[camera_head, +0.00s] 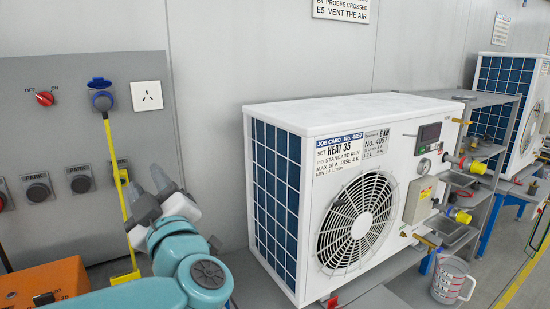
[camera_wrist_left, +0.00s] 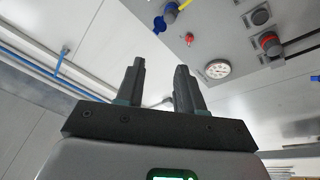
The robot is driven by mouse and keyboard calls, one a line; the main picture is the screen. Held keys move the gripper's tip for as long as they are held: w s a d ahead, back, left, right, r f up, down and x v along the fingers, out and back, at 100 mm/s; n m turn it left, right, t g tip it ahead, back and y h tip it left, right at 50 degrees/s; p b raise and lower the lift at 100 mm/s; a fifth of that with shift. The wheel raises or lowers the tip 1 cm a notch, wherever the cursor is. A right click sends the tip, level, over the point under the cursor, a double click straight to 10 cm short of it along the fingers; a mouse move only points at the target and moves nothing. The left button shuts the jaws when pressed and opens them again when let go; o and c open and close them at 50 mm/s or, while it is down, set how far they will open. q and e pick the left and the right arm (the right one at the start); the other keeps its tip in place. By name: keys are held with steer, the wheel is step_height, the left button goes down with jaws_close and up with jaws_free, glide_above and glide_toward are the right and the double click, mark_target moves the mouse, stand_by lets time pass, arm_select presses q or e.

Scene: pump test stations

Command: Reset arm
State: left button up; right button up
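My left arm, teal, comes in at the bottom left of the head view. My left gripper (camera_head: 145,181) points upward in front of the grey wall panel, left of the white heat pump unit. Its two dark fingers stand apart with nothing between them. In the left wrist view the gripper (camera_wrist_left: 159,70) also shows two separate fingers and an empty gap. Whether the fingers touch the yellow cable behind them is not clear from the head view, but they overlap it. My right gripper is in neither view.
The heat pump (camera_head: 275,190) stands on a grey bench close right of my arm. An orange box (camera_head: 45,284) is at lower left, a measuring jug (camera_head: 449,281) at right.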

arm_select(q)
steer(key=w+d+f+m+h, duration=0.2)
steer(key=w+f+m+h, duration=0.15)
steer(key=f, duration=0.45)
steer(key=w+d+f+m+h, duration=0.2)
steer(key=w+f+m+h, duration=0.15)
steer(key=f, duration=0.35)
steer(key=s+d+f+m+g+h+p, duration=0.1)
steer(key=s+f+m+g+h, duration=0.15)
steer(key=f, duration=0.75)
steer(key=s+d+f+m+g+h+p, duration=0.1)
steer(key=f+g+h, duration=0.15)
steer(key=f, duration=0.85)
steer(key=s+f+m+g+h, duration=0.1)
steer(key=s+f+g, duration=0.1)
steer(key=s+f, duration=0.3)
steer(key=s+f+g+h, duration=0.1)
steer(key=s+f+g, duration=0.1)
steer(key=f, duration=0.5)
steer(key=s+d+f+g+h, duration=0.1)
steer(key=s+f+g, duration=0.3)
steer(key=s, duration=0.7)
steer(key=s+d+f+g+h, duration=0.1)
steer(key=s+f+g, duration=0.2)
steer(key=s+f, duration=0.4)
steer(key=s+m, duration=0.1)
steer(key=s, duration=0.2)
steer(key=shift+s+d+g+p, duration=0.2)
steer(key=shift+s+g+p, duration=0.15)
steer(key=shift+g+p, duration=0.05)
